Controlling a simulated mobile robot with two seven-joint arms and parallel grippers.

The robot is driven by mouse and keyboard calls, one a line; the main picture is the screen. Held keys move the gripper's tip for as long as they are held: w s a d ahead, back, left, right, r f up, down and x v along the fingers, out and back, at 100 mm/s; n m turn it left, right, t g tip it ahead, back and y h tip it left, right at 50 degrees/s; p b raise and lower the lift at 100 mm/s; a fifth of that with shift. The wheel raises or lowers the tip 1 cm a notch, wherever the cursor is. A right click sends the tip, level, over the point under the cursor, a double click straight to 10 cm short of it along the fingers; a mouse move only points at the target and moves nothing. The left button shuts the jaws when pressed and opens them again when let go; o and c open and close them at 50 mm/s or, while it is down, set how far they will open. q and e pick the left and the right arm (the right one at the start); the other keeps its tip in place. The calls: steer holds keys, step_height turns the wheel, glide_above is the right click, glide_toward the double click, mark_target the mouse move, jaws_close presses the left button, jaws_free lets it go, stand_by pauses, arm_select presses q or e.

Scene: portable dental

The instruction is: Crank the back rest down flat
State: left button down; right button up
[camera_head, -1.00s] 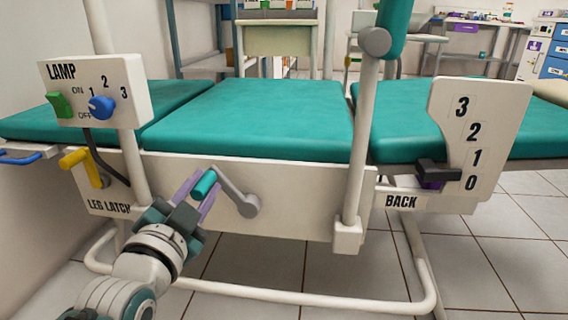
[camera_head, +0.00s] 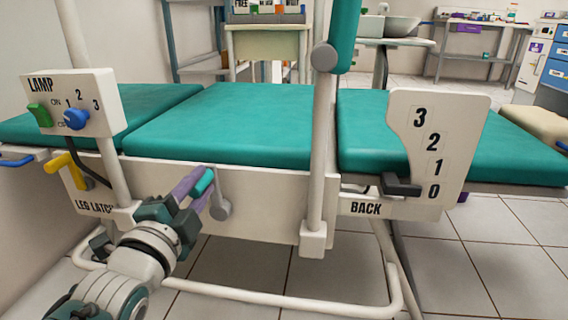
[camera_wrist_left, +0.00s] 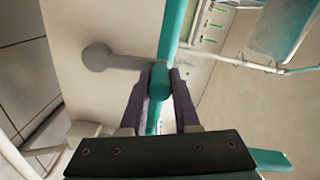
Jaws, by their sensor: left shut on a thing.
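The crank has a grey arm and hub (camera_head: 220,209) and a teal handle (camera_head: 204,181) on the cream side panel of the chair. My left gripper (camera_head: 196,188) is shut on the teal handle, up and slightly left of the hub. The handle also shows between the purple fingers in the left wrist view (camera_wrist_left: 160,80). The teal back rest (camera_head: 363,128) lies nearly level with the seat at the right. The BACK scale (camera_head: 405,112) is marked 3 to 0, and its black pointer (camera_head: 402,187) stands close to 0. My right gripper is out of view.
A lamp switch box (camera_head: 72,104) and a yellow leg latch lever (camera_head: 66,170) are on the left. An upright post (camera_head: 322,150) stands between crank and scale. The frame's lower rail (camera_head: 290,299) runs below the crank.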

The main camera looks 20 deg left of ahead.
arm_select(q)
steer(key=shift+d+r, duration=0.1)
steer(key=shift+d, duration=0.15)
steer(key=c, duration=0.6)
jaws_free()
steer(key=shift+d, duration=0.1)
steer(key=shift+c, duration=0.2)
steer(key=shift+s, duration=0.2)
steer(key=p+v, duration=0.4)
steer(key=v, duration=0.5)
steer(key=shift+s, duration=0.3)
